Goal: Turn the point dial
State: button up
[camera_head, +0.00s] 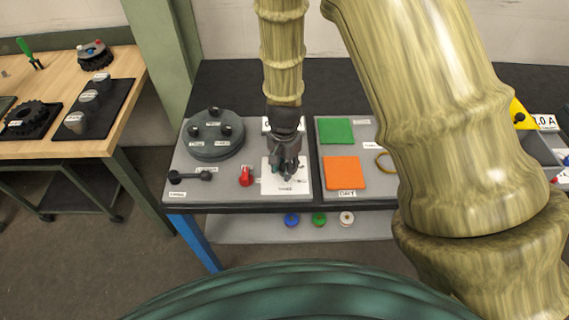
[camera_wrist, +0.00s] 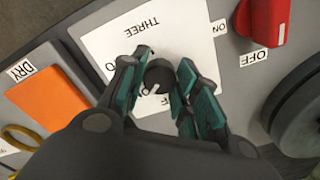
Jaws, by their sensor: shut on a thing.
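The point dial is a small dark round knob (camera_wrist: 158,74) with a white pointer mark, on a white plate (camera_wrist: 110,40). The plate carries the word THREE and other labels partly covered by my fingers. In the wrist view my gripper (camera_wrist: 160,80) has one teal-and-black finger on each side of the knob, shut on it. The white mark points toward the bottom of that view, slightly left. In the head view my gripper (camera_head: 287,176) reaches down to the white plate (camera_head: 301,186) and hides the knob.
A red switch (camera_head: 246,176) with ON and OFF labels is beside the plate. A round dark fixture (camera_head: 214,150) and a black lever (camera_head: 190,175) are further left. Orange (camera_head: 345,172) and green (camera_head: 336,130) squares lie on the right panel. A wooden bench (camera_head: 60,120) stands left.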

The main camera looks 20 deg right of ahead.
jog(key=shift+m, duration=0.6)
jog(key=o, duration=1)
notch_tip(320, 180, up, 12)
dwell(0.4)
jog(key=shift+d, duration=0.15)
dwell(0.3)
